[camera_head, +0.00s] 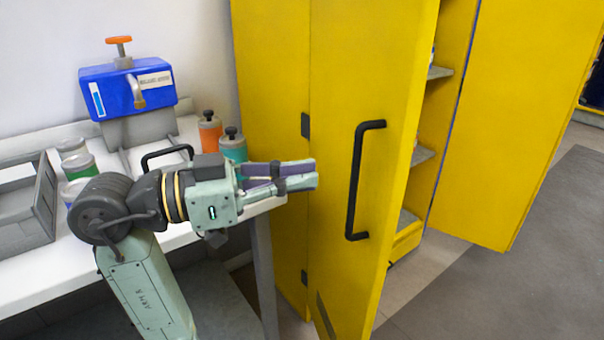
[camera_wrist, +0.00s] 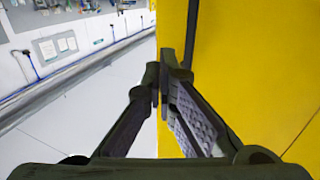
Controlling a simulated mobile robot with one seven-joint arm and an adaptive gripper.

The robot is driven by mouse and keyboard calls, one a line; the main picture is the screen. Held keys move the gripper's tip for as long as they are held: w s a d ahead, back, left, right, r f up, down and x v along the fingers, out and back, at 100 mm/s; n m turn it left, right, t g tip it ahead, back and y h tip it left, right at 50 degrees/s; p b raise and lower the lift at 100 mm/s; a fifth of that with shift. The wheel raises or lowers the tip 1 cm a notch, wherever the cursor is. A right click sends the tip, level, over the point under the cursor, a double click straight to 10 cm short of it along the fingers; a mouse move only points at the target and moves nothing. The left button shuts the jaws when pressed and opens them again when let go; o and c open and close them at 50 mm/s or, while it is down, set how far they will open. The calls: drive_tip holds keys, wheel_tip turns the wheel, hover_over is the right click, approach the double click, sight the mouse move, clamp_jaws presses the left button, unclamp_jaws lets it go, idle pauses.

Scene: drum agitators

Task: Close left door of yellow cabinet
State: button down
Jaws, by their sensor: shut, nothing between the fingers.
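The yellow cabinet (camera_head: 270,110) stands right of the white bench in the head view. Its left door (camera_head: 340,90) is swung open towards me, with a black bar handle (camera_head: 362,180) on its face. Shelves show in the gap beyond its free edge. My gripper (camera_head: 312,175) is shut and empty, its fingers pointing right near the left door, left of the handle. Whether the fingertips touch the door I cannot tell. In the wrist view my gripper (camera_wrist: 162,85) is close to a yellow panel (camera_wrist: 250,70), with a dark bar at its upper edge.
The right door (camera_head: 530,120) is also open. The white bench (camera_head: 60,285) on the left holds a grey tray (camera_head: 25,220), a blue device (camera_head: 125,92) and several small jars. Grey floor (camera_head: 500,290) is clear at the right.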

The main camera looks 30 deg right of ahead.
drive_tip(key=p, duration=0.3)
approach(395, 163)
drive_tip(key=x, duration=0.5)
drive_tip(key=shift+s+d, duration=0.1)
drive_tip(key=shift+d, duration=0.1)
drive_tip(key=shift+x, duration=0.75)
drive_tip(key=shift+d, duration=0.1)
